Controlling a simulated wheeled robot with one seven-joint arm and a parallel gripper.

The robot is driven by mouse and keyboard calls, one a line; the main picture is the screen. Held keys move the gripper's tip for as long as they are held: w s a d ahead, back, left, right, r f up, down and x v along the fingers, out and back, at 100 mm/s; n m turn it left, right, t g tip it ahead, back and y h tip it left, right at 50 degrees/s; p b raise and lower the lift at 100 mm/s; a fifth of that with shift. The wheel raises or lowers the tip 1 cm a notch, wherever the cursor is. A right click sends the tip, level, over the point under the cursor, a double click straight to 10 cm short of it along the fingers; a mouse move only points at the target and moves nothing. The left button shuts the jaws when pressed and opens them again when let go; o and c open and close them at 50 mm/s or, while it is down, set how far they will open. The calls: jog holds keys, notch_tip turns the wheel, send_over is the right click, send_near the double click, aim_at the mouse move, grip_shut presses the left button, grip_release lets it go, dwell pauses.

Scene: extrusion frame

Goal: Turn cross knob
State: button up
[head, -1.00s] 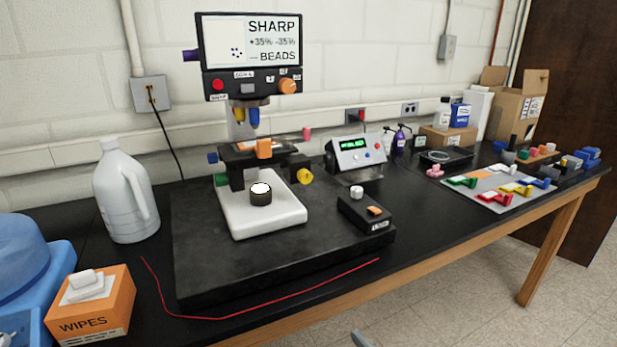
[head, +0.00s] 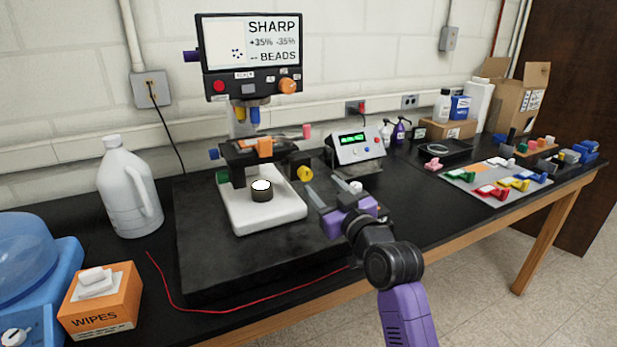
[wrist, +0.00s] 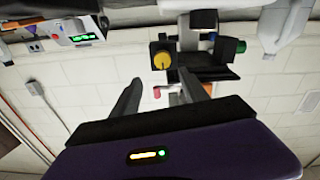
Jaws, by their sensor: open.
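A microscope with a screen (head: 274,42) stands on a black slab. Its yellow knob (head: 305,174) is on the right of the stage, and a blue knob (head: 213,154) and a green knob (head: 222,178) are on the left. I cannot tell for certain which one is the cross knob. My gripper (head: 322,183) is open and empty, to the right of and nearer than the yellow knob, not touching it. In the wrist view, upside down, the yellow knob (wrist: 161,61) shows beyond the open fingers (wrist: 157,88).
A green-display box (head: 355,147) stands behind my gripper. A dark sample cylinder (head: 261,192) sits on the white microscope base (head: 262,219). A white jug (head: 128,190), a wipes box (head: 100,301) and a red wire (head: 215,311) are left and in front. The black slab's (head: 215,262) front is clear.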

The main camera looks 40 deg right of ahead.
aim_at(307, 176)
jog(key=shift+n, duration=0.3)
jog(key=x, duration=0.5)
jog(key=f+p+x, duration=0.1)
jog(key=x, duration=0.1)
jog(key=shift+w+a, duration=0.15)
jog(key=shift+w, duration=0.3)
jog(key=shift+c, duration=0.4)
grip_shut()
